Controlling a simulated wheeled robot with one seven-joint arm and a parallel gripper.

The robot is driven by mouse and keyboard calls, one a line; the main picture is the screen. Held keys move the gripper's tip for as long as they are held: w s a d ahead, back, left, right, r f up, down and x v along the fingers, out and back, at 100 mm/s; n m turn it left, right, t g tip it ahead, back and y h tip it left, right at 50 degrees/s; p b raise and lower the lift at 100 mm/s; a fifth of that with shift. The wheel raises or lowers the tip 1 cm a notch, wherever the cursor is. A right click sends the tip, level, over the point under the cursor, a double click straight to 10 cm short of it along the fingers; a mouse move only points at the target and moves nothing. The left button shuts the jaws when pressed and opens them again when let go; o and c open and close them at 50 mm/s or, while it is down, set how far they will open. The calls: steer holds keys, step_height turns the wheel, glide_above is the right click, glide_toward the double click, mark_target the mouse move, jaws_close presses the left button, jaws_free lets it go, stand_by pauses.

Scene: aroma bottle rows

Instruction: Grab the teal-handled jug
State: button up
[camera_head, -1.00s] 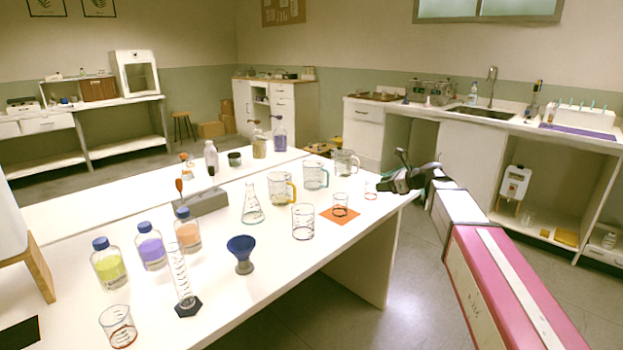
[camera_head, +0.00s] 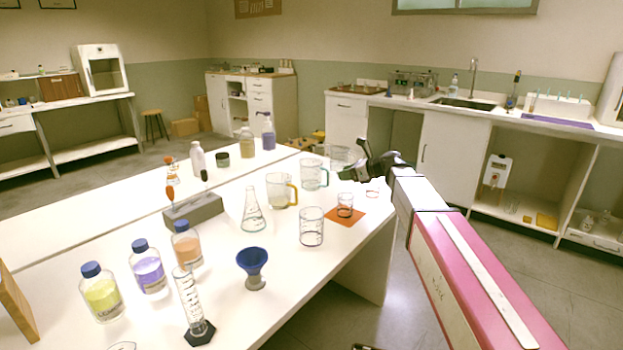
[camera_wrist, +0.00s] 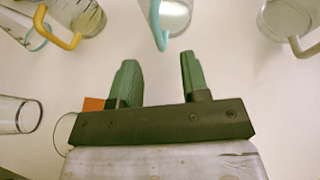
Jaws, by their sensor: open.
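The teal-handled jug (camera_head: 312,175) is clear glass and stands upright on the white table. In the wrist view its body (camera_wrist: 174,14) is at the top edge and its teal handle (camera_wrist: 160,30) points down toward the gap between my fingers. My gripper (camera_head: 366,165) is at the table's right end, to the right of the jug in the head view. In the wrist view my gripper (camera_wrist: 157,82) has its two green fingers apart with nothing between them. The handle is just ahead of the fingertips, apart from them.
The amber-handled jug (camera_head: 280,190) stands to the left, and a jug with a pale handle (camera_wrist: 290,18) is on the other side. A small beaker (camera_head: 345,205) stands on an orange mat (camera_head: 344,219). A larger beaker (camera_head: 311,228) and a flask (camera_head: 252,212) stand nearby.

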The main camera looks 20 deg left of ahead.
mark_target(328, 174)
steer(key=x, duration=0.8)
steer(key=shift+s+a, duration=0.1)
steer(key=shift+r, duration=0.1)
jaws_close()
